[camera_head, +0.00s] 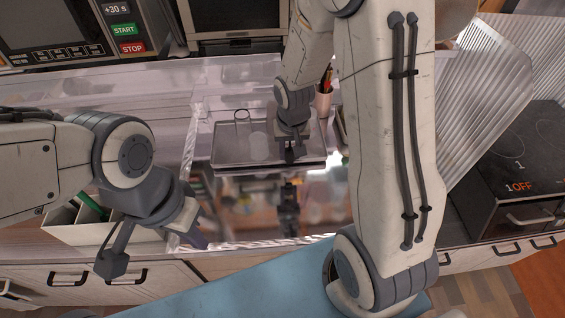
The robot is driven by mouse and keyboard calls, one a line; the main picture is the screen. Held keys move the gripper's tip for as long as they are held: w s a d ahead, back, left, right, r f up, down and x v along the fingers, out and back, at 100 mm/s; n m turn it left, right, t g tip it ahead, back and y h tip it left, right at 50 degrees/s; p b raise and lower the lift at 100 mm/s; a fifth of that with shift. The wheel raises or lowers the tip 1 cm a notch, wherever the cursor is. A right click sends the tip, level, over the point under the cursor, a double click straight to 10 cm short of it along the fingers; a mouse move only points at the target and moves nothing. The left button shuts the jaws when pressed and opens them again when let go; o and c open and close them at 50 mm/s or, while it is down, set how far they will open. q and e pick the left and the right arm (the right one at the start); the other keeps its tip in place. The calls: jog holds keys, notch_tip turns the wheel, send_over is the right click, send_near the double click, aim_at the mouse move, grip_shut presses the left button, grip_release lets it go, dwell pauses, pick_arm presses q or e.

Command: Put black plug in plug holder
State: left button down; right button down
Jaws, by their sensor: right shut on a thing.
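My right gripper (291,156) points down over the front part of a grey tray (228,160) beside the sink. It is shut on a small dark thing, which I take to be the black plug; the jaws mostly hide it. A thin dark ring (242,115) stands at the tray's back left; I cannot tell whether it is the plug holder. My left gripper (153,250) is at the lower left, by the counter's front edge, with its fingers wide apart and empty.
The shiny sink basin (245,205) reflects my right gripper. A pinkish cup (323,104) with utensils stands behind the tray. A white bin (75,232) with green items is at left. A ribbed clear panel (475,90) and black cooktop (525,160) lie at right.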

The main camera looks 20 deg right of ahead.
jog(key=shift+w+a+f, duration=0.4)
jog(key=shift+a+f, duration=0.1)
jog(key=shift+a, duration=0.25)
jog(key=shift+f, duration=2.05)
jog(key=shift+f+b, duration=0.25)
jog(key=shift+b, duration=0.3)
jog(key=c, duration=0.6)
grip_release()
jog(key=shift+r, duration=0.1)
jog(key=shift+r, duration=0.1)
